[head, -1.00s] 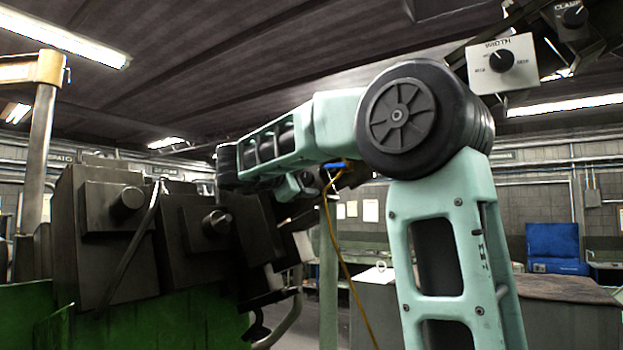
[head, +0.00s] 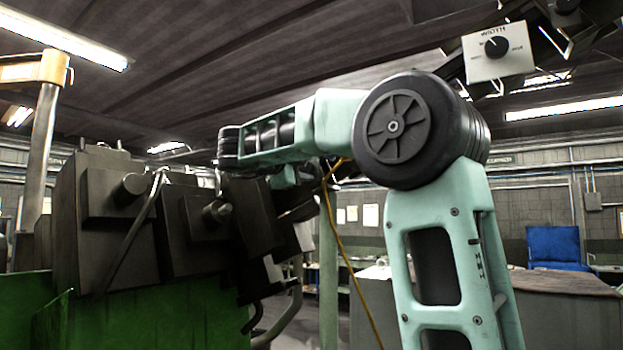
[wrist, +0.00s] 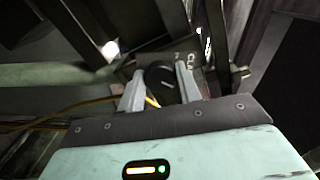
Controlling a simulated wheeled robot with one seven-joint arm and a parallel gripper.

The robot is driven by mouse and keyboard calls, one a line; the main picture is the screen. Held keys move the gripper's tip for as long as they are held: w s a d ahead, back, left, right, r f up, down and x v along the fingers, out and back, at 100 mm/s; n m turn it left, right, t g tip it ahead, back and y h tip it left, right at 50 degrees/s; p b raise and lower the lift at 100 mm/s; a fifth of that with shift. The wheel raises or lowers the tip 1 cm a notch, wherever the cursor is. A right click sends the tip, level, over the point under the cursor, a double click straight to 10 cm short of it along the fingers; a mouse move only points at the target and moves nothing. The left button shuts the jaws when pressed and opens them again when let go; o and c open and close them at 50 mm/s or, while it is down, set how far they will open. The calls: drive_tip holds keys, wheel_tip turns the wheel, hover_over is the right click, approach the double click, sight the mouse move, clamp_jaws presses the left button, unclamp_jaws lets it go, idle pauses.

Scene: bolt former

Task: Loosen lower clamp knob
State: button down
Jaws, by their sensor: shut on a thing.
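In the wrist view, a dark round knob (wrist: 160,82) with a pale pointer line sits on a small plate with partly hidden lettering that begins "CL". My gripper (wrist: 160,88) has one grey finger on each side of the knob and is shut on it. The finger contact itself is too dark to make out in detail. In the head view, my arm reaches left toward the dark machine (head: 110,225), and my gripper and the held knob are hidden there.
A yellow cable (head: 345,250) hangs below my arm. Dark machine blocks with a bent lever (head: 130,245) stand at left above a green base (head: 150,320). A blue chair (head: 555,245) stands far right.

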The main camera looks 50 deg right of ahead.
drive_tip(key=shift+f, duration=0.1)
drive_tip(key=m+b, duration=0.3)
drive_tip(key=shift+f, duration=0.15)
drive_tip(key=shift+m+b, duration=0.5)
drive_tip(key=shift+b, duration=0.05)
drive_tip(key=shift+r, duration=0.2)
drive_tip(key=c, duration=0.8)
unclamp_jaws()
drive_tip(key=shift+c, duration=0.2)
drive_tip(key=shift+a, duration=0.1)
